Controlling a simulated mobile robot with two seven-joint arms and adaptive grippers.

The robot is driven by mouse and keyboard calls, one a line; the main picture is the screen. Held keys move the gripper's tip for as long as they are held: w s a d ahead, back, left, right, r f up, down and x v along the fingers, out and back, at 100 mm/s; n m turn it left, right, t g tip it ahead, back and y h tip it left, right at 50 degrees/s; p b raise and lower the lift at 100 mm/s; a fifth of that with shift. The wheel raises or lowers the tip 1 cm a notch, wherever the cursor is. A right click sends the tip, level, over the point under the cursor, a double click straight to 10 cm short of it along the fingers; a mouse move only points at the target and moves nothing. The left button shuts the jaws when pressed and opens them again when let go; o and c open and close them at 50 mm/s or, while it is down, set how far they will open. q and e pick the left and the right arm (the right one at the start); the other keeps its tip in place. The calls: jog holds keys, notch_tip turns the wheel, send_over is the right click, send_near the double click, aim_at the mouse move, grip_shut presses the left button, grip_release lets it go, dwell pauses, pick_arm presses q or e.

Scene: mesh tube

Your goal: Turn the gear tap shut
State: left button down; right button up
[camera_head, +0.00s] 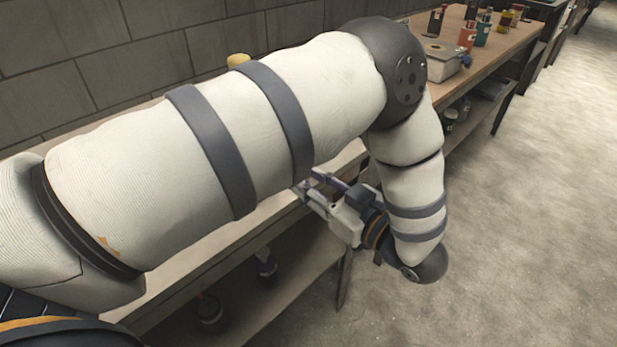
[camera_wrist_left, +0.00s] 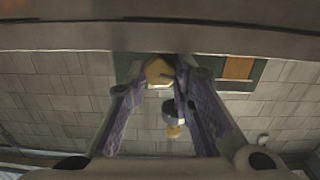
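The gear tap cannot be made out for certain. A yellow rounded piece (camera_head: 238,60) shows above my left arm in the head view, and the arm hides what is below it. In the left wrist view a yellow angular piece (camera_wrist_left: 158,72) appears between the fingertips, with a dark round part (camera_wrist_left: 174,112) and a smaller yellow piece (camera_wrist_left: 173,131) lower down. I see no clear contact with them. My left gripper (camera_head: 312,187) is at the bench's front edge in the head view, fingers apart; they also show apart in the wrist view (camera_wrist_left: 163,82). My right gripper is out of view.
The wooden bench (camera_head: 232,245) runs along a grey block wall (camera_head: 130,60), with a lower shelf beneath. Several bottles and cans, one a red can (camera_head: 467,37), stand with a pale box (camera_head: 432,58) at its far end. The floor to the right is clear.

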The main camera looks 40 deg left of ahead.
pick_arm(q)
jog(key=m, duration=0.5)
jog(key=shift+m+p, duration=0.35)
jog(key=shift+m, duration=0.05)
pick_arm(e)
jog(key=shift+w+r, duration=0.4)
pick_arm(q)
jog(key=c, duration=1.7)
grip_release()
jog(key=shift+a, duration=0.1)
jog(key=shift+o, duration=0.2)
jog(key=d, duration=0.7)
jog(key=shift+s+d, duration=0.25)
jog(key=shift+d, duration=0.05)
